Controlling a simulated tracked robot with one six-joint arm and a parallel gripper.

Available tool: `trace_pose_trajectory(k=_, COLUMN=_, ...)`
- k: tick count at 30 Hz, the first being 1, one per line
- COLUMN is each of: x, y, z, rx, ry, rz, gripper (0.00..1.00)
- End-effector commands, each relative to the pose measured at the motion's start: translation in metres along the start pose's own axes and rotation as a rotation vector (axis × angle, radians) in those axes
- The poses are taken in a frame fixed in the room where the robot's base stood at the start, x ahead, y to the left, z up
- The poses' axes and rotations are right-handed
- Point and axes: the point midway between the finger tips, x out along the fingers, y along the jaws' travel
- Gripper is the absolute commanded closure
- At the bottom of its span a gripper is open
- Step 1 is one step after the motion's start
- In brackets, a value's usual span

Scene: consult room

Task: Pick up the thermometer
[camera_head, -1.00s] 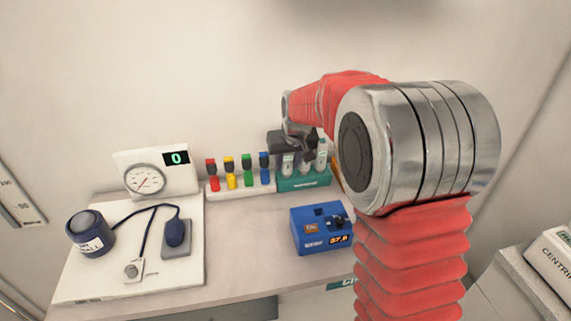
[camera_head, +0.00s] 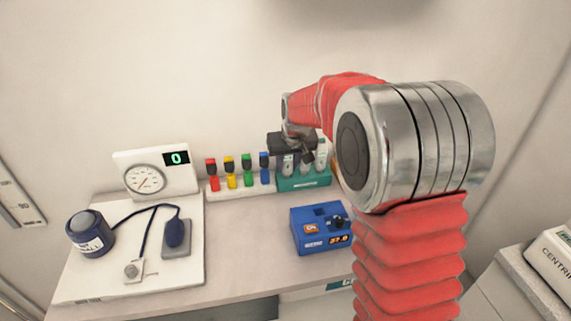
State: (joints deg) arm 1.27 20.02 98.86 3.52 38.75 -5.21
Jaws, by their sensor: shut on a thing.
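My gripper (camera_head: 302,154) is at the back of the counter, over the teal rack (camera_head: 304,182). Several pale, slim items (camera_head: 287,164) stand upright in this rack. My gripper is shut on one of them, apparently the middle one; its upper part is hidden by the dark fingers. I cannot make out for sure which of these is the thermometer. My arm covers the right end of the rack.
A blue box (camera_head: 306,219) with a lit display stands in front of the rack. A white rack (camera_head: 240,190) with red, yellow, green and blue holders is to its left. The counter's middle front is clear.

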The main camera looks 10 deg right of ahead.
Motion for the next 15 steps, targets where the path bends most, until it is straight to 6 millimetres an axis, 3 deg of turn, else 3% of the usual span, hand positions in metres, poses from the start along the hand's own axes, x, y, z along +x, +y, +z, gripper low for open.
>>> trace_pose_trajectory(k=10, x=-0.003, y=0.0, z=-0.002, rx=0.0, ry=0.001, rz=0.0, gripper=0.96)
trace_pose_trajectory(k=15, x=-0.017, y=-0.001, z=-0.008, rx=0.0, ry=0.004, rz=0.0, gripper=0.96)
